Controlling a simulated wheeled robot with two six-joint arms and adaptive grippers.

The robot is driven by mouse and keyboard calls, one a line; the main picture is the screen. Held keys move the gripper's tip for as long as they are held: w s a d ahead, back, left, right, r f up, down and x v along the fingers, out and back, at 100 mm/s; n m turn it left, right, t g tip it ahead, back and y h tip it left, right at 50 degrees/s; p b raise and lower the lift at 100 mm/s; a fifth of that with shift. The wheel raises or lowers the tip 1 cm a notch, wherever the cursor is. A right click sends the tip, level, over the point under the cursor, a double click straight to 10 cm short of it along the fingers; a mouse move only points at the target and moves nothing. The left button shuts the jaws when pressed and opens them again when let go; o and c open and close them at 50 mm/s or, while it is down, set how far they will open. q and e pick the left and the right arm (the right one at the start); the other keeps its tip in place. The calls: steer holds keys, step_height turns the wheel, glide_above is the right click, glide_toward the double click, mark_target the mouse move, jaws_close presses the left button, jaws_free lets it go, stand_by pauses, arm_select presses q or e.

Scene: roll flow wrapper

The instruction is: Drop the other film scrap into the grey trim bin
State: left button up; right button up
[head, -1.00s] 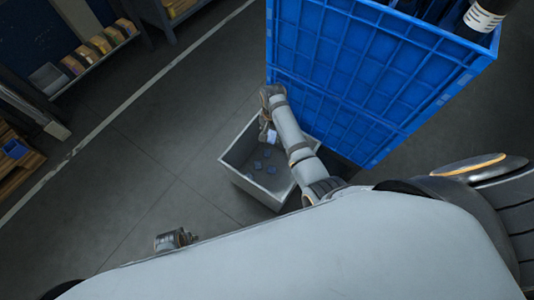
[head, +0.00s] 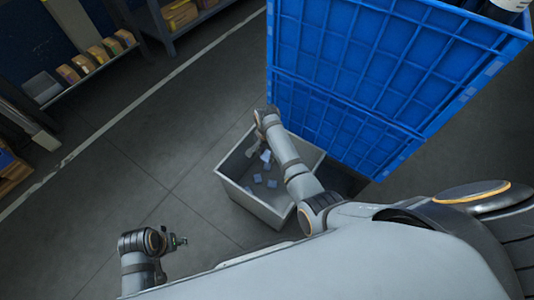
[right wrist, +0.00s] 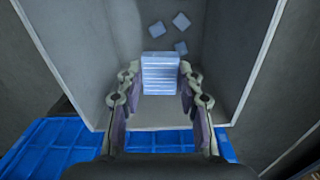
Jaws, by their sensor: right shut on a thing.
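The grey trim bin (head: 243,200) stands on the floor below the blue crates, with several small bluish scraps (head: 257,178) on its bottom. My right gripper (right wrist: 160,82) is shut on a pale blue, ribbed film scrap (right wrist: 160,70). In the head view the right gripper (head: 264,150) hangs over the bin's opening, partly hidden by my arm. In the right wrist view the bin's walls (right wrist: 75,50) rise on both sides of the held scrap, and loose scraps (right wrist: 182,20) lie beyond it. My left arm's end (head: 178,241) shows at the lower left; its fingers are unclear.
Tall stacked blue crates (head: 375,90) stand right beside the bin. Shelves with yellowish boxes (head: 90,58) are at the upper left. The grey floor (head: 130,150) left of the bin is clear, crossed by a pale line.

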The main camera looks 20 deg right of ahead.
mark_target(267, 156)
steer(key=shift+f+b, duration=0.8)
steer(key=shift+f, duration=0.15)
steer(key=shift+f+b, duration=0.65)
steer(key=shift+b, duration=0.2)
steer(key=shift+f+b, duration=0.3)
steer(key=shift+b, duration=0.05)
arm_select(q)
steer(key=shift+w+d+f+t+h, duration=0.2)
steer(key=shift+d+f+t, duration=0.3)
steer(key=shift+d, duration=0.05)
steer(key=shift+w+d+f+t+h, duration=0.15)
steer(key=shift+d+f+t+h, duration=0.05)
steer(key=shift+d+f+t, duration=0.35)
steer(key=shift+r, duration=0.1)
arm_select(e)
steer(key=o, duration=0.8)
steer(key=shift+c, duration=0.2)
steer(key=shift+r, duration=0.1)
